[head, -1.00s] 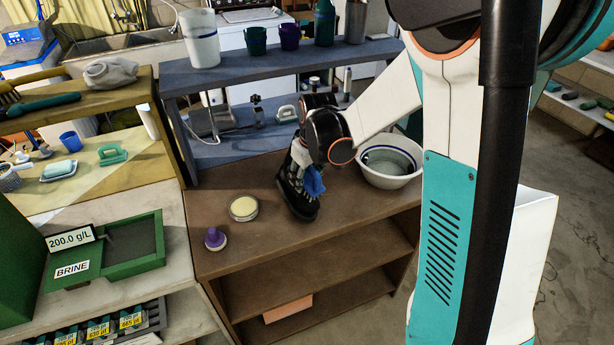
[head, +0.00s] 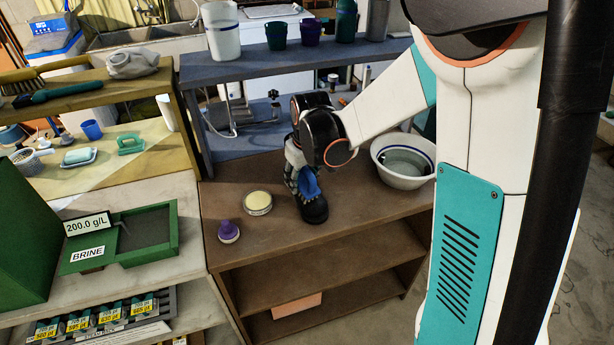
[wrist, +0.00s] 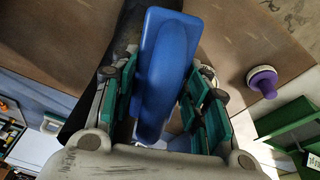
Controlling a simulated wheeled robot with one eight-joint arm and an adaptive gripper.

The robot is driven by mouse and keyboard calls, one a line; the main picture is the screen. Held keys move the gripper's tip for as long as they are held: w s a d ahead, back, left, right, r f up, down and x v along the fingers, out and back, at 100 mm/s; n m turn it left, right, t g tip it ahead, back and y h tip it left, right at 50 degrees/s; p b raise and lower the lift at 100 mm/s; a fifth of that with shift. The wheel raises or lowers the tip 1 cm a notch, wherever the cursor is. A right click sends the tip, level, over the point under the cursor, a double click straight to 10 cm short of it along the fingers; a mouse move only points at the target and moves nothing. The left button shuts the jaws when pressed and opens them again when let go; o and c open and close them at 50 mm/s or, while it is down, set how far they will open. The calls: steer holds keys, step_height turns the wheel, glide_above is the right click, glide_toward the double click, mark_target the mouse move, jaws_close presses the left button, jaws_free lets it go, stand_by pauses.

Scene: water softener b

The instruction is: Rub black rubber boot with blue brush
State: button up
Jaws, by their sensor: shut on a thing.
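The blue brush (wrist: 166,70) is held between the fingers of my gripper (wrist: 160,100) in the wrist view. In the head view, the blue brush (head: 309,186) shows just below my gripper (head: 300,178), which is shut on it. The black rubber boot (head: 314,209) is on the brown bench, right under and beside the brush. My gripper covers much of the boot, and its toe end shows toward the front. The brush overlaps the boot in the picture; I cannot tell whether they touch. The bristles are hidden.
A round tin (head: 258,202) and a purple-topped knob (head: 228,231) sit left of the boot on the bench (head: 285,240). A white basin (head: 404,178) stands right of it. A blue shelf (head: 290,65) with cups rises behind. The bench front is clear.

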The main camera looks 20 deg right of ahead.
mark_target(323, 190)
steer(key=shift+w, duration=0.15)
steer(key=shift+d, duration=0.25)
steer(key=shift+d+f+b, duration=0.15)
steer(key=shift+d+b, duration=0.2)
steer(key=shift+d, duration=2.7)
steer(key=shift+a, duration=1.65)
steer(key=shift+a+b, duration=0.4)
steer(key=shift+a, duration=1.25)
steer(key=shift+r, duration=0.2)
